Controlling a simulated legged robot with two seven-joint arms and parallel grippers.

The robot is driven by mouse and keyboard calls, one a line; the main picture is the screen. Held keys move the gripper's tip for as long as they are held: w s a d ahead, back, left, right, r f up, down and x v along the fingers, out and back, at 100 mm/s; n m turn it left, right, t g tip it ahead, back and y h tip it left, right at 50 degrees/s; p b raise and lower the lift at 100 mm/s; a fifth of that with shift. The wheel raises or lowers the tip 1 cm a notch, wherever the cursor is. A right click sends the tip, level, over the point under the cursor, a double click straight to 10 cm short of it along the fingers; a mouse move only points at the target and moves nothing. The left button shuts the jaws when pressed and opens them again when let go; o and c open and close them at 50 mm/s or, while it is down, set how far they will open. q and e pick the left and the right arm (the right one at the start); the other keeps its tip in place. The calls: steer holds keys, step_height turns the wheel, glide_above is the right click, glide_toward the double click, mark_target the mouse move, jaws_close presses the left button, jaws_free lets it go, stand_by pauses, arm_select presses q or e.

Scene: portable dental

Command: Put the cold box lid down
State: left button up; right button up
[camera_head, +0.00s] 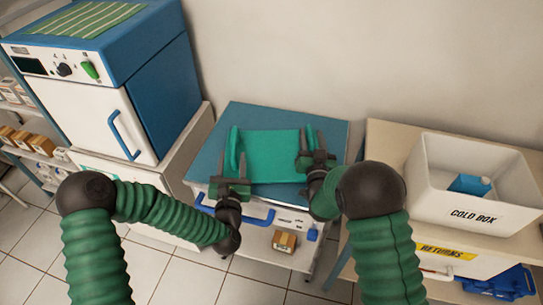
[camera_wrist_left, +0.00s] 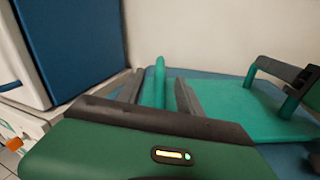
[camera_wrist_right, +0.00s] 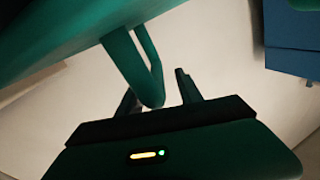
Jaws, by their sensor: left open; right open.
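The teal cold box lid (camera_head: 273,158) lies on the blue top of the cart (camera_head: 232,120), with an upright handle at each side. My left gripper (camera_head: 231,166) is at its left handle, open. In the left wrist view the left handle (camera_wrist_left: 159,82) stands between the parted fingers (camera_wrist_left: 158,92). My right gripper (camera_head: 314,142) is at the right end of the lid, open. In the right wrist view a teal handle loop (camera_wrist_right: 148,72) reaches between its fingers (camera_wrist_right: 155,95). The white cold box (camera_head: 440,197) stands open on the right table with a blue item (camera_head: 470,185) inside.
A blue and white cabinet (camera_head: 165,90) stands left of the cart. The table (camera_head: 385,165) with a yellow "returns" label is to the right. A small carton (camera_head: 285,241) sits below the cart top. A wall is close behind.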

arm_select(q)
steer(key=shift+w+a+f, duration=0.1)
steer(key=shift+w+f, duration=0.2)
steer(key=shift+f, duration=0.05)
arm_select(e)
steer(key=s+f, duration=0.1)
steer(key=f, duration=0.2)
steer(key=shift+s+a+g, duration=0.4)
arm_select(q)
steer(key=shift+s+a+r, duration=0.15)
steer(key=shift+s, duration=0.05)
arm_select(e)
steer(key=s, duration=0.2)
steer(key=s+r, duration=0.1)
steer(key=s, duration=0.2)
steer(key=shift+s+d+r, duration=0.2)
steer(key=shift+s+r, duration=0.2)
steer(key=shift+s+d+r, duration=0.1)
steer(key=shift+s+r, duration=0.05)
steer(key=shift+s, duration=0.05)
arm_select(q)
steer(key=shift+w, duration=0.15)
arm_select(e)
steer(key=shift+w+d, duration=0.1)
steer(key=shift+d, duration=0.05)
steer(key=shift+d+r+t, duration=0.1)
steer(key=shift+t, duration=0.2)
